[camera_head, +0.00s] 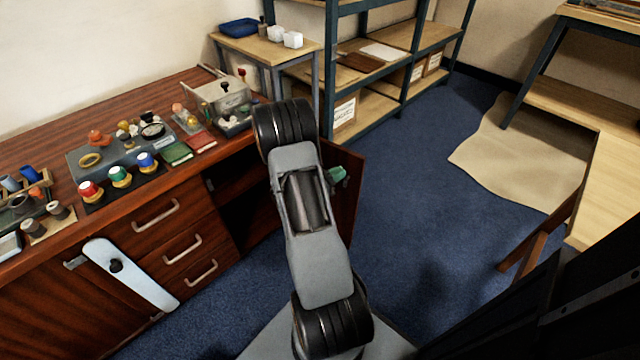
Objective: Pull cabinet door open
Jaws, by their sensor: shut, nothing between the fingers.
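The dark reddish wooden cabinet (120,238) runs along the left wall. Its right compartment (238,182) is open and dark inside. A reddish-brown door panel (352,196) stands swung out from the cabinet's right end, partly hidden behind my arm. A small pale green piece (336,174) shows against this door at my arm's right edge; I cannot tell what it is. My gripper's fingers are hidden, so I cannot see whether they touch the door. The left door (60,318) appears closed.
Drawers with metal handles (183,249) lie between the two compartments. A pale blue bar with a dark knob (135,279) shows in front of the cabinet. Small items crowd the top. Shelving (398,85) stands behind. Blue carpet (420,230) is clear right of the door.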

